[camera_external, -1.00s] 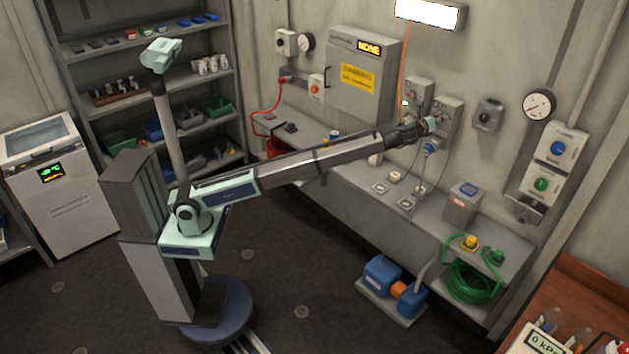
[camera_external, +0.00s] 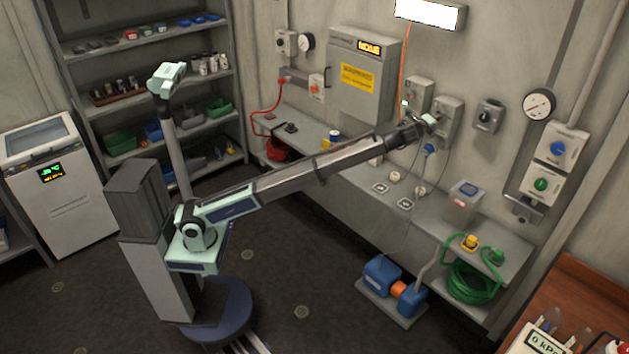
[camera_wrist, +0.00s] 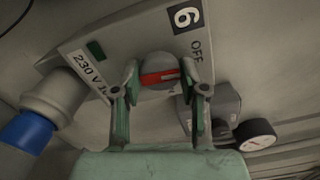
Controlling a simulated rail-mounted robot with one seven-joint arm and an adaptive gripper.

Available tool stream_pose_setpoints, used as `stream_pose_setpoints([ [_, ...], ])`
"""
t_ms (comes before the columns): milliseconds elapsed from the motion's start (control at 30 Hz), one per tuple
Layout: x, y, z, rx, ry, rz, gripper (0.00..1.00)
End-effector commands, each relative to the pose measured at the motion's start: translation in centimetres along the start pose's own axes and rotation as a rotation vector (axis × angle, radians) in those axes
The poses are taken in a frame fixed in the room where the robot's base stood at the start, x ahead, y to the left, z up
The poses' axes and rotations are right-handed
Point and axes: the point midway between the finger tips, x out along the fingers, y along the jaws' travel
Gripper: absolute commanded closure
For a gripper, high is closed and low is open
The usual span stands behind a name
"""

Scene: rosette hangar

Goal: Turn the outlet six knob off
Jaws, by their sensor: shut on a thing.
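The outlet six box (camera_wrist: 150,35) is a grey wall unit. In the wrist view it carries a black "6" label, the word OFF, a "230 V" label and a small dark green patch. Its round grey knob (camera_wrist: 156,64) has a red bar lying nearly level across the picture. My gripper (camera_wrist: 160,76) is shut on this knob, one green finger on each side. In the external view my gripper (camera_external: 428,120) is at the front of the box (camera_external: 449,117) and hides the knob there. I cannot tell whether the bar lines up exactly with OFF.
A grey and blue plug (camera_wrist: 50,105) sits at the box's lower left in the wrist view. A neighbouring outlet box (camera_external: 418,92) is close on the left. A switch box (camera_external: 489,116) and a round gauge (camera_external: 539,104) are to the right. The bench (camera_external: 375,203) runs below.

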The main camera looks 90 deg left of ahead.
Motion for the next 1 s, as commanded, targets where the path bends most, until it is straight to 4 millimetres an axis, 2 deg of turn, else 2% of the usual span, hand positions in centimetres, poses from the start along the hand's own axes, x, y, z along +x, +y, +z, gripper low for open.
stream_pose_setpoints([
  [300,0.10,-0.07,-0.01,-0.095,0.000,-0.002,0.92],
  [767,0.08,-0.14,0.00,-0.107,0.001,-0.002,0.92],
  [800,0.08,-0.14,0.01,-0.106,0.001,-0.001,0.43],
  [833,0.08,-0.13,0.01,-0.106,0.001,-0.001,0.33],
  [1000,0.06,-0.08,0.00,-0.105,0.000,-0.001,0.32],
])
